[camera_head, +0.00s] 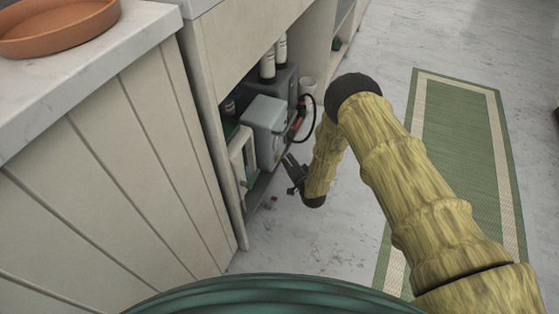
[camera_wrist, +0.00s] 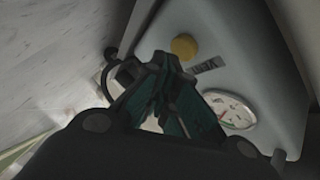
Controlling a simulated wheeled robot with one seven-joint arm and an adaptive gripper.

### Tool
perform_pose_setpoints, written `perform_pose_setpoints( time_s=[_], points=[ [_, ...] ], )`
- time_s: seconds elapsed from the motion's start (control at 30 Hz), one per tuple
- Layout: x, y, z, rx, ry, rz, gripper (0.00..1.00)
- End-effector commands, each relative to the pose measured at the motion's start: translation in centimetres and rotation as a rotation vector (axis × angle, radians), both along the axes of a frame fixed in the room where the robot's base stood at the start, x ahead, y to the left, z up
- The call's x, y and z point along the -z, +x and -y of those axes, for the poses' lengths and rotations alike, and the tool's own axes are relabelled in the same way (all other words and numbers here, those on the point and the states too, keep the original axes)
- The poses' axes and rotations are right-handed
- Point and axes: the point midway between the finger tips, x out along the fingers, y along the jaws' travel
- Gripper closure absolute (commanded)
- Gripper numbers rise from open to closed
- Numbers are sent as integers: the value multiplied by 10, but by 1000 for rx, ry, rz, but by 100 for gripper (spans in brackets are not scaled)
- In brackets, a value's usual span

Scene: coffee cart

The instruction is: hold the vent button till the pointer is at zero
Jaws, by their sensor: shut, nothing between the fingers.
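A pale grey boiler-like box (camera_head: 264,128) stands in the open bay under the counter. In the wrist view its face (camera_wrist: 265,75) carries a round yellow button (camera_wrist: 184,46), a small dark label (camera_wrist: 205,65) and a round white dial (camera_wrist: 229,109). The label is too blurred to read. A thin pointer shows on the dial, but its reading is unclear. My gripper (camera_head: 288,160) is shut and empty, in front of the box's lower right. In the wrist view its dark green fingertips (camera_wrist: 173,72) lie just below the button in the picture, with no visible contact.
A black hose (camera_head: 302,125) loops at the box's right, beside a white cup (camera_head: 308,87). White bottles (camera_head: 280,50) stand behind. A white-framed item (camera_head: 241,160) is at its left. The bay's side panel (camera_head: 212,130) is close by. A green mat (camera_head: 455,150) lies on the floor at right.

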Motion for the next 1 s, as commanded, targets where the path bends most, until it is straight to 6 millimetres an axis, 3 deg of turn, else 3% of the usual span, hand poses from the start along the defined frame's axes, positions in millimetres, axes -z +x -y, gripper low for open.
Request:
perform_pose_setpoints(
  time_s=[1.0],
  points=[
    [0,3,-9,0,1,0,100]
  ],
)
